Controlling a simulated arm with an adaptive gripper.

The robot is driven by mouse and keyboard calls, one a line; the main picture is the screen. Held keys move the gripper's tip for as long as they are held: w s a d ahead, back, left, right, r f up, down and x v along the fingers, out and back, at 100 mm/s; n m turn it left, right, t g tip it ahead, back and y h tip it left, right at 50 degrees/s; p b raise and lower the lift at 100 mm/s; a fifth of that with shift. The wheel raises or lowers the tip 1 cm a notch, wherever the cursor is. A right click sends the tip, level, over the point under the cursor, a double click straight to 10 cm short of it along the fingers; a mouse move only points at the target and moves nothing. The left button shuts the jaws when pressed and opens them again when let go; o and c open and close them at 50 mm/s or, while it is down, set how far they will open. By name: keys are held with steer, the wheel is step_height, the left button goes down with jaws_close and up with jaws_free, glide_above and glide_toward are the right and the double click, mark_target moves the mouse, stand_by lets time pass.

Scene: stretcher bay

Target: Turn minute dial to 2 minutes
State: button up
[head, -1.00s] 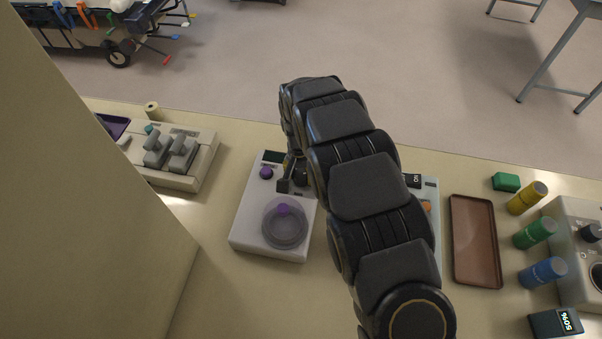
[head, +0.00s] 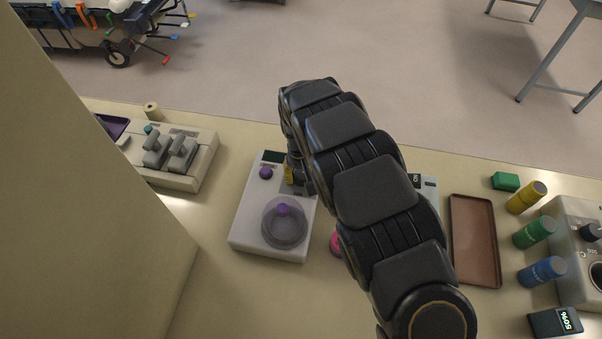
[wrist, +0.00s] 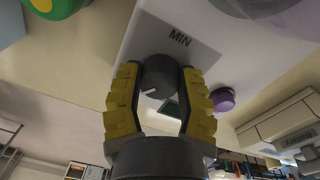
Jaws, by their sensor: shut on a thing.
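The minute dial (wrist: 160,70) is a dark grey round knob on a plate labelled MIN, with a white pointer mark on its edge. My gripper (wrist: 159,80) has its yellow ridged fingers shut on the dial, one on each side. In the head view a yellow finger (head: 289,174) of it shows at the top right of the white device (head: 245,226), and my arm hides the dial there. The device carries a small dark display (head: 273,157), a purple button (head: 265,173) and a clear round cover (head: 285,230) with a purple knob. The display's reading is not legible.
A grey switch box (head: 182,158) stands left of the device. A brown tray (head: 474,240) and yellow, green and blue cylinders (head: 534,232) are to the right. A pink object (head: 335,243) is partly hidden by my arm. Bare table lies in front of the device.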

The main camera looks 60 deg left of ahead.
mark_target(299, 176)
steer(key=shift+n, duration=1.2)
steer(key=shift+s, duration=0.1)
steer(key=o, duration=1.1)
steer(key=shift+o, duration=0.2)
step_height(299, 176, up, 12)
steer(key=shift+s, duration=0.2)
